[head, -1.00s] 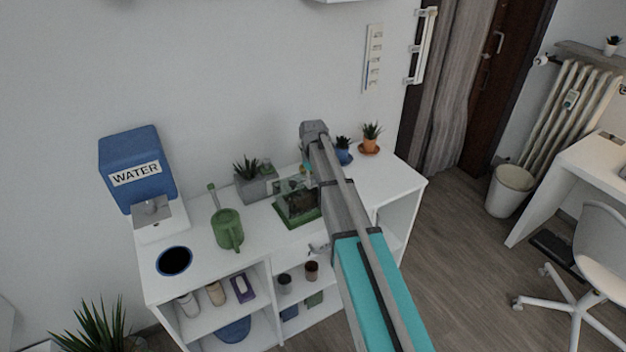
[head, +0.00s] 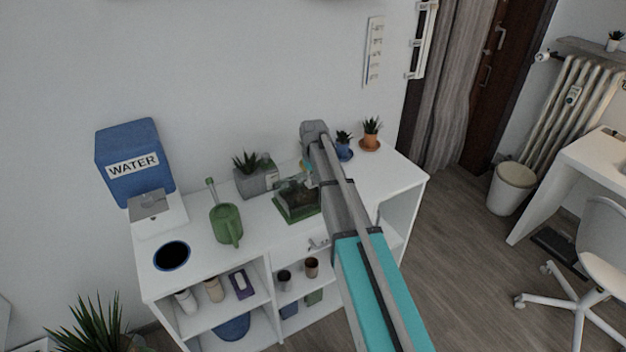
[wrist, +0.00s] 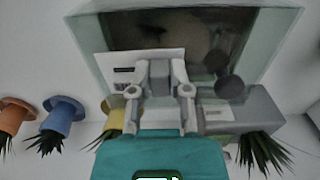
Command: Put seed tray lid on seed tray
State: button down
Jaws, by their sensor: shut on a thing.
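The seed tray (head: 291,214) is a shallow green base with dark contents, on the white shelf desk's top. The seed tray lid (head: 284,187) is a clear box, seen over the tray in the head view. The wrist view shows the lid (wrist: 268,42) as a large see-through shape with dark contents visible through it. My gripper (wrist: 160,72) is shut on the lid. In the head view my arm hides the gripper and the tray's right part. I cannot tell whether the lid rests on the tray or is slightly above it.
A grey planter (head: 256,182) stands close behind the tray. A green watering can (head: 226,222) is left of it, then the blue water dispenser (head: 133,185). A blue pot (head: 344,152) and an orange pot (head: 371,142) stand at the back right. The desk top's right end is clear.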

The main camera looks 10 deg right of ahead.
jog(key=c, duration=0.5)
grip_release()
jog(key=s+a+r+m+p, duration=0.1)
jog(key=s+r+m+p, duration=0.1)
jog(key=s, duration=2.6)
jog(key=shift+a+m, duration=0.3)
jog(key=shift+m, duration=0.5)
